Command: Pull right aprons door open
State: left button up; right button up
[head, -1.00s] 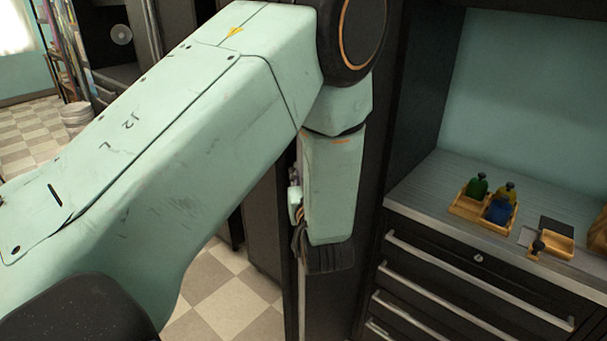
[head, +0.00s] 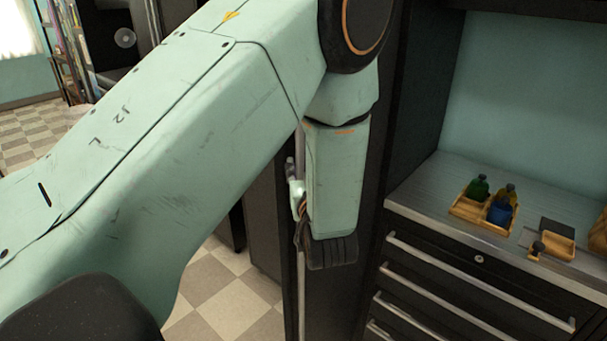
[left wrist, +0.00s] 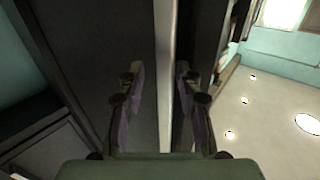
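A tall dark door panel (head: 333,300) stands left of the workbench, with a pale vertical bar (head: 301,300) along its left side. My left arm covers much of it, so whether it is the right aprons door cannot be told for certain. My left gripper (left wrist: 160,72) is in front of this panel. In the left wrist view its two fingers are apart, and the pale vertical bar (left wrist: 165,40) runs between them. Contact with either finger does not show. In the head view the fingers are mostly hidden behind my wrist. My right gripper is not in view.
A workbench (head: 415,190) with drawers stands at the right. On it is a wooden tray (head: 464,209) with green, yellow and blue bottles, and a small wooden box (head: 556,244). Checkered floor (head: 215,290) shows free at the lower left.

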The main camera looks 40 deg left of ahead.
pick_arm(q)
notch_tip(320, 180, up, 8)
jog(key=shift+a, duration=0.25)
jog(key=shift+w, duration=0.2)
jog(key=shift+s+d, duration=0.1)
jog(key=shift+s+f, duration=0.1)
dwell(0.4)
